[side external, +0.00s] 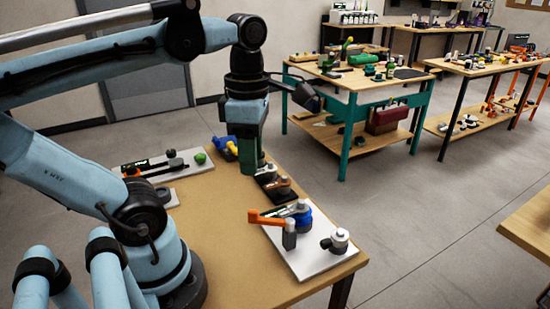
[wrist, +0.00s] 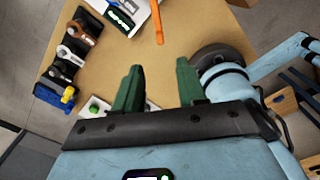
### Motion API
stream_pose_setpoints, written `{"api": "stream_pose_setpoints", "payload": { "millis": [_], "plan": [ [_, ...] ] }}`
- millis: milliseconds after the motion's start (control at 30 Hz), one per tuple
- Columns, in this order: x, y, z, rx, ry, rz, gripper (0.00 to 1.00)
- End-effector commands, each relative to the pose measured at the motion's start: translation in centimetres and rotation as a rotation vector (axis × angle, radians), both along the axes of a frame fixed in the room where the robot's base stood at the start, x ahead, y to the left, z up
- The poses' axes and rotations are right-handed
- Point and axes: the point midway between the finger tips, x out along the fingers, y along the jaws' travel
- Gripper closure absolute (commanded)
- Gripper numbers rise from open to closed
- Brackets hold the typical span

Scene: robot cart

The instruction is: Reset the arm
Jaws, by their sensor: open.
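My gripper (side external: 250,160) points straight down over the far part of the wooden cart top (side external: 225,240) in the side external view. In the wrist view my gripper (wrist: 160,78) shows two green fingers, spread apart with nothing between them. Below the gap lies bare wood. In the side external view the fingers overlap, one hiding the other. The gripper stands in front of part of a dark tool rack (side external: 272,182), which hides some of it. I cannot tell the exact height of the fingertips above the top.
A white board (side external: 322,262) with an orange-handled clamp (side external: 268,217) and a blue part stands at the right front. Another board (side external: 185,168) with a green knob (side external: 200,157) lies at the back left, near a blue and yellow item (side external: 226,145). The cart's middle is clear. A green-legged table (side external: 350,82) stands beyond.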

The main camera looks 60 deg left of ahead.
Motion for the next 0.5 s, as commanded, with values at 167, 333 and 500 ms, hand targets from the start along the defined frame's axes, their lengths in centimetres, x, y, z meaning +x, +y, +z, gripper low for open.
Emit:
{"api": "stream_pose_setpoints", "payload": {
  "millis": [167,333,500],
  "plan": [
    [0.9,-0.1,-0.9,0.010,-0.046,-0.192,0.60],
    [2.5,-0.4,-2.4,0.056,-0.136,-0.577,0.60],
    [4.2,-0.7,-3.8,0.139,-0.216,-0.985,0.60]
  ]
}}
